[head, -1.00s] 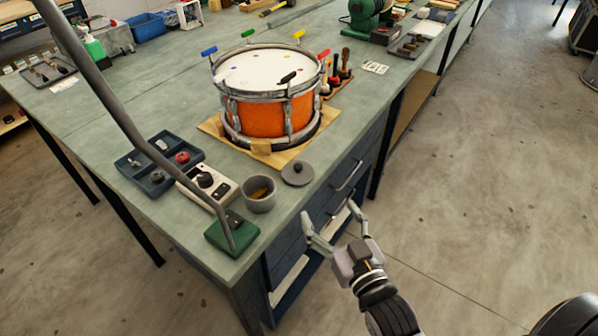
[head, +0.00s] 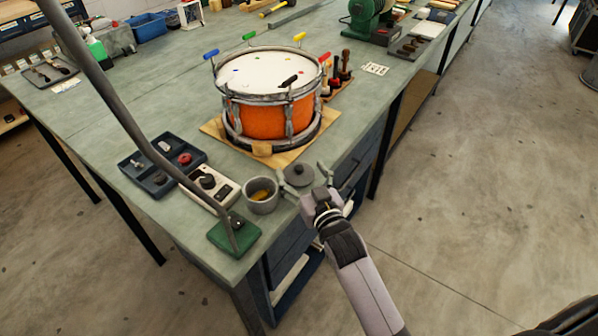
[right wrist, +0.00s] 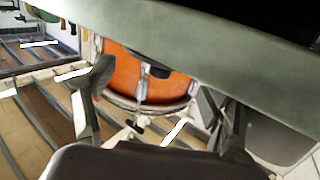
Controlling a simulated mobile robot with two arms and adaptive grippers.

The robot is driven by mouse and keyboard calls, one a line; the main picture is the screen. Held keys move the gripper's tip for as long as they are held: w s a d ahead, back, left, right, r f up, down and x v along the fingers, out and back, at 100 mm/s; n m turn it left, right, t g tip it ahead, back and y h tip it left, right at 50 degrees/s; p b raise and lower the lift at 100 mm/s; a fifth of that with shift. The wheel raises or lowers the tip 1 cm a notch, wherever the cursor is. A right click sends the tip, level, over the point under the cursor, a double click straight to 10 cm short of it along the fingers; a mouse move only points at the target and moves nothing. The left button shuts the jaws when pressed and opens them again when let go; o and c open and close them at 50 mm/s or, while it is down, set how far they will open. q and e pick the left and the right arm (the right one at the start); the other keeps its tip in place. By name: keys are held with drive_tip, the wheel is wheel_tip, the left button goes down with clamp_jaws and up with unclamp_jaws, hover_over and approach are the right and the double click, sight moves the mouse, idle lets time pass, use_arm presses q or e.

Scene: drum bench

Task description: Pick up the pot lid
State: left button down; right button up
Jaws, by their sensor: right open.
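The grey pot lid (head: 298,172), with a small knob on top, lies flat on the bench near its front edge. It sits just right of the grey pot (head: 261,199), which is uncovered and has something yellow-brown inside. My right gripper (head: 304,177) is open and empty, with its fingers spread to either side of the lid in the head view. I cannot tell how high they are above the bench. The right wrist view shows both fingers (right wrist: 160,105) apart, with the orange drum beyond; I cannot make out the lid there. My left gripper is not in view.
The orange drum (head: 268,115) stands on a wooden board (head: 213,128) behind the lid. A white control box (head: 213,188), a dark blue tray (head: 150,180) and a green lamp base (head: 236,236) with a slanting pole stand left of the pot. Open floor lies right of the bench.

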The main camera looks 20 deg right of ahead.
drive_tip(key=shift+w+a+f, duration=0.1)
drive_tip(key=shift+w, duration=1.05)
drive_tip(key=shift+s, duration=0.1)
